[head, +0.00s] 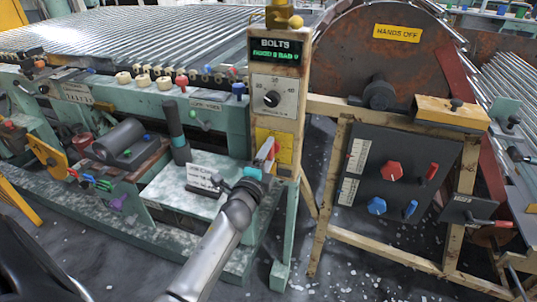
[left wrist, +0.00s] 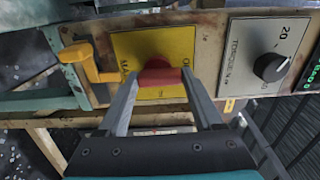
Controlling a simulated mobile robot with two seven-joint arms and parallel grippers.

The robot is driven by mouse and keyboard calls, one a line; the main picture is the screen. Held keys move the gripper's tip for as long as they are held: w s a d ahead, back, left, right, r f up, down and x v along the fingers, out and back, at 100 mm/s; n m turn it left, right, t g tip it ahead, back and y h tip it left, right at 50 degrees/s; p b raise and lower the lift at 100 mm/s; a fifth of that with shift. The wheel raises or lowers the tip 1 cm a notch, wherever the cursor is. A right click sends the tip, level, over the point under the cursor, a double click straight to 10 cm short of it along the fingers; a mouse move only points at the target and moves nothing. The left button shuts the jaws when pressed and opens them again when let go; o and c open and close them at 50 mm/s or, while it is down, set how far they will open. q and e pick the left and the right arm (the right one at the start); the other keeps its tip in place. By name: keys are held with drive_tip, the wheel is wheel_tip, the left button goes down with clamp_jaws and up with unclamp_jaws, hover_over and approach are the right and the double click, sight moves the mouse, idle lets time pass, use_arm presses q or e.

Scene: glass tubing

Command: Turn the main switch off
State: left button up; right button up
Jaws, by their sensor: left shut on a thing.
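The main switch has a red handle (left wrist: 160,75) on a yellow plate (left wrist: 180,45), fixed to the worn beige post. Part of the plate's lettering shows, and the fingers and handle cover the rest. In the head view the yellow plate (head: 283,143) is on the post below the dial, partly behind my gripper. My left gripper (head: 270,152) reaches up to it from below. In the left wrist view my left gripper (left wrist: 160,83) has its two fingers on either side of the red handle, shut on it. My right gripper is not in view.
A torque dial (head: 272,98) and a green-lettered BOLTS display (head: 275,51) are above the plate. A yellow lever (left wrist: 88,65) is beside the plate in the wrist view. To the right, a dark panel (head: 350,190) carries a red knob (head: 391,171) and a blue knob (head: 376,206).

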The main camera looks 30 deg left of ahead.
use_arm(q)
drive_tip(key=o, duration=1.4)
drive_tip(key=shift+c, duration=0.2)
drive_tip(key=shift+s+d, duration=0.15)
drive_tip(key=shift+s, duration=0.35)
drive_tip(key=p+v, duration=0.1)
drive_tip(key=v, duration=1.3)
drive_tip(key=shift+s+p, duration=0.15)
drive_tip(key=shift+p, duration=0.2)
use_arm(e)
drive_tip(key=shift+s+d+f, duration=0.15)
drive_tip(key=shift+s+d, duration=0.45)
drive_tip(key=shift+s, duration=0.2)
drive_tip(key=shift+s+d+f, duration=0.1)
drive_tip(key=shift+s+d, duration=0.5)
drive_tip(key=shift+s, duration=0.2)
use_arm(q)
drive_tip(key=shift+f, duration=0.15)
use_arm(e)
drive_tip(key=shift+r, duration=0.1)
